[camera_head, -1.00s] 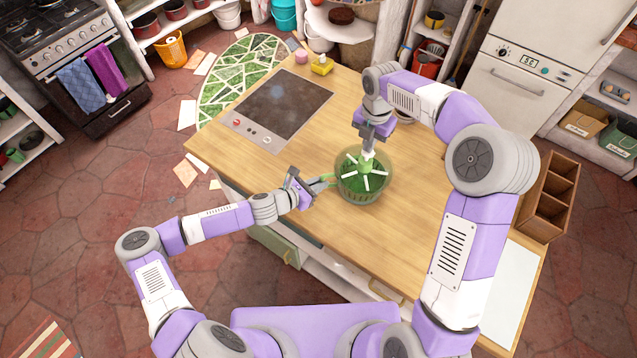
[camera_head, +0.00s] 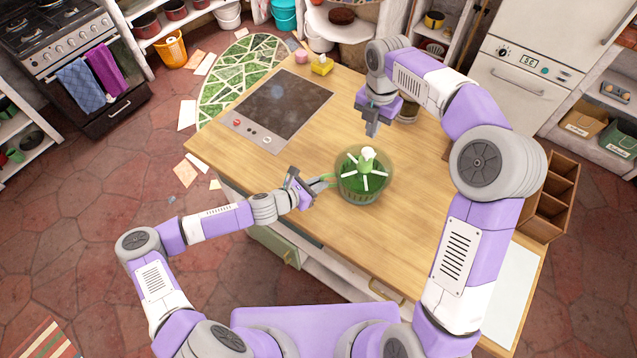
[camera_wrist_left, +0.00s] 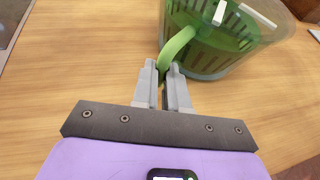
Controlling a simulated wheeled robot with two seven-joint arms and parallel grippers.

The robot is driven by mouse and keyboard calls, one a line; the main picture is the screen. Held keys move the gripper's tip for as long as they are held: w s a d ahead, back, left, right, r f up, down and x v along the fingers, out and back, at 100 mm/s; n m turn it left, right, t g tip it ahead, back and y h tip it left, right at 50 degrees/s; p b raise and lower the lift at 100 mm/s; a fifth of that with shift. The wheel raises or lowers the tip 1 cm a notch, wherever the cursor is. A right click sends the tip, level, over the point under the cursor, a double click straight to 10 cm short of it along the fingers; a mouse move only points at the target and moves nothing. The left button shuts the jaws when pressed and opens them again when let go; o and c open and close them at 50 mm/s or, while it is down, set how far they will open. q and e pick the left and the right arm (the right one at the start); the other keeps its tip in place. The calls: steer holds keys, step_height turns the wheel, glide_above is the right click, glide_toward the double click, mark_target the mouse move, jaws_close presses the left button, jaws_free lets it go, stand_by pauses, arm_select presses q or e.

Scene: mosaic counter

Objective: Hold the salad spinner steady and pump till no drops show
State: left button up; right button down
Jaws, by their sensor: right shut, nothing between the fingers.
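The salad spinner (camera_head: 362,191), a clear bowl with a green basket and a green lid with white spokes, stands upright on the wooden counter. Its green pump knob with a white top (camera_head: 368,153) stands up from the lid. My left gripper (camera_head: 324,181) is shut on the spinner's green side handle, which shows between the fingertips in the left wrist view (camera_wrist_left: 178,45). My right gripper (camera_head: 372,130) is shut and empty, above and behind the knob and apart from it. Whether drops cling to the bowl is too small to tell.
A dark cooktop (camera_head: 281,104) is set in the counter (camera_head: 300,155) left of the spinner. A yellow thing (camera_head: 322,66) and a pink one (camera_head: 301,56) sit at the far edge. A wooden divided box (camera_head: 548,200) stands at the right. Counter right of the spinner is clear.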

arm_select(q)
steer(key=o, duration=0.5)
steer(key=shift+a, duration=0.1)
steer(key=v, duration=1.2)
steer(key=shift+r, duration=0.1)
